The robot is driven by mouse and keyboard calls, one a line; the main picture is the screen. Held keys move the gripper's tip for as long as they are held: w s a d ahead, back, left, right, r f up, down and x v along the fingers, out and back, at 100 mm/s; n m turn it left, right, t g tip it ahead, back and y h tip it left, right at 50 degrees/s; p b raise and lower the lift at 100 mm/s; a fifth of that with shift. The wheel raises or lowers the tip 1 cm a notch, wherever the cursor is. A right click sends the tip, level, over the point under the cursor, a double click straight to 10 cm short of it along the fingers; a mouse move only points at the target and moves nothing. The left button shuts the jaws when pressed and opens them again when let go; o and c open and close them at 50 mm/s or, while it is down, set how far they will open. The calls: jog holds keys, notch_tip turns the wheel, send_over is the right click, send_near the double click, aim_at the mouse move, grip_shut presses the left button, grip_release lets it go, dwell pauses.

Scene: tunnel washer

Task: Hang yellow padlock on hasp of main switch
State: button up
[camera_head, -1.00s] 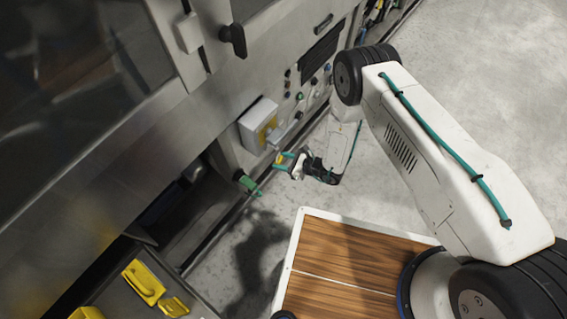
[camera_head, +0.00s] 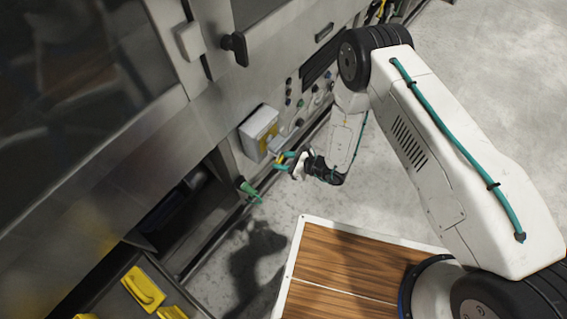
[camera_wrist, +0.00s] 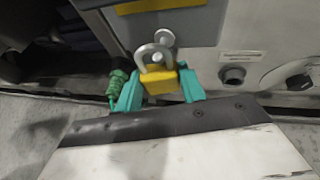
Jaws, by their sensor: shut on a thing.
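The yellow padlock (camera_wrist: 160,82) is between the teal fingers of my gripper (camera_wrist: 158,92) in the wrist view, with its silver shackle (camera_wrist: 142,54) pointing up. My gripper is shut on it. The main switch is a grey box with a yellow plate (camera_wrist: 160,5) just above. A metal piece with a rounded end (camera_wrist: 164,37), seemingly the hasp, shows at the shackle's top. I cannot tell whether the shackle is around it or in front of it. In the head view my gripper (camera_head: 284,160) is close below the switch box (camera_head: 257,126); the padlock is hard to make out there.
A green fitting (camera_head: 248,189) sticks out from the machine at lower left of my gripper. A tray (camera_head: 190,296) with yellow items (camera_head: 144,287) is at the lower left. Knobs (camera_wrist: 300,81) are on the panel to the right. Open floor lies below my gripper.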

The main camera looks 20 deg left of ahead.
jog(key=shift+w+a+f, duration=0.2)
jog(key=shift+w+a, duration=0.1)
jog(key=shift+a, duration=0.35)
jog(key=shift+w+a+f, duration=0.15)
jog(key=shift+a+f, duration=0.3)
jog(key=shift+f, duration=0.15)
jog(key=o, duration=1.4)
jog(key=v, duration=0.7)
jog(key=shift+d+r, duration=0.1)
jog(key=shift+d, duration=0.3)
